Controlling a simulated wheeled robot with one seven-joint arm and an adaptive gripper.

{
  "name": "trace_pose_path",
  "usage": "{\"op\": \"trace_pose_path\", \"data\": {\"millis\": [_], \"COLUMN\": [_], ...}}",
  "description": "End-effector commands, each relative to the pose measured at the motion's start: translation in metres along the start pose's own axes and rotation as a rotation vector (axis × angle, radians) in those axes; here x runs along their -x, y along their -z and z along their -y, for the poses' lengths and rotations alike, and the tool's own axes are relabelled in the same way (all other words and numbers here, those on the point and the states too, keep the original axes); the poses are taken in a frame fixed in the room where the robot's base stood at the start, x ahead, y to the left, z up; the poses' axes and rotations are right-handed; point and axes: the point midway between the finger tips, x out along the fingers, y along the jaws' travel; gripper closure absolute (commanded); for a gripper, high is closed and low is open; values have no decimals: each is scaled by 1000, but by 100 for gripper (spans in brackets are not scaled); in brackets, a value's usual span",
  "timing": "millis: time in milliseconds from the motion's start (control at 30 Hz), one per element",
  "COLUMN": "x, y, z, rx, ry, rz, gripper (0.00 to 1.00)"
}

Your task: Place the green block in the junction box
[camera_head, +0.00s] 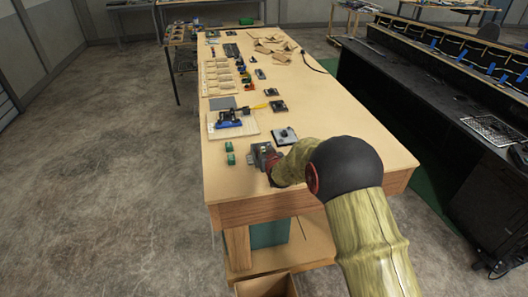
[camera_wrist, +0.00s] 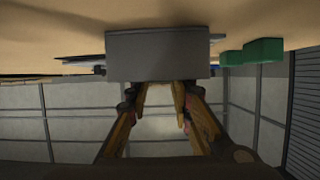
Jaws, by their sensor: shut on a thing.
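Two small green blocks lie on the table, the farther one (camera_head: 229,146) and the nearer one (camera_head: 231,159). They also show at the upper right of the wrist view, a larger one (camera_wrist: 264,50) and a smaller one (camera_wrist: 231,58). A grey box (camera_head: 260,150), which looks like the junction box, is to their right. In the wrist view the grey box (camera_wrist: 158,54) fills the space before my gripper (camera_wrist: 159,91). My gripper (camera_head: 271,165) is shut on this grey box, low at the tabletop. The inside of the box is hidden.
The wooden table (camera_head: 310,150) has bare room to the right of my gripper. A grey plate with a small part (camera_head: 285,135) lies just beyond. A board with a blue device (camera_head: 232,123) and several small parts lie farther back.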

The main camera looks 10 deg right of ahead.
Motion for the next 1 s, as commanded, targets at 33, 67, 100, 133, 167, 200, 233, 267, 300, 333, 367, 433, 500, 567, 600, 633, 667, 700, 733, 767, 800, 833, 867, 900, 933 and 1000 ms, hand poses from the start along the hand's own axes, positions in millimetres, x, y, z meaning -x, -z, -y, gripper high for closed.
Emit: {"op": "trace_pose_path", "data": {"millis": [33,67,100,133,167,200,233,267,300,333,367,433,500,567,600,633,667,700,733,767,800,833,867,900,933,1000], "x": [-1,-1,-2,-2,-2,-2,-2,-2,-2,-2,-2,-2,-2,-2,-2,-2,-2,-2,-2,-1,0,0,1,3,4,14], "y": [-5,-6,-8,-9,-10,-11,-11,-12,-12,-13,-13,-15,-16,-17,-18,-18,-19,-19,-19,-19,-17,-16,-14,-11,-8,-5], "z": [0,0,0,0,0,0,0,0,0,0,0,0,0,0,0,1,1,1,1,1,1,1,1,1,1,1], "rx": [0,0,0,0,0,0,0,0,0,0,1,1,1,1,1,1,1,2,2,2,2,2,2,2,2,2], "ry": [0,0,0,0,0,0,0,0,0,0,0,0,0,1,1,1,1,1,1,1,2,2,2,2,2,2], "rz": [5,5,6,6,7,8,9,10,12,13,14,16,18,20,21,22,22,24,24,25,26,26,27,27,27,23], "gripper": [100,100,100,100,100,100,100,100,77,75,74,70,70,70,70,70,70,70,70,70,70,70,70,70,70,70]}}
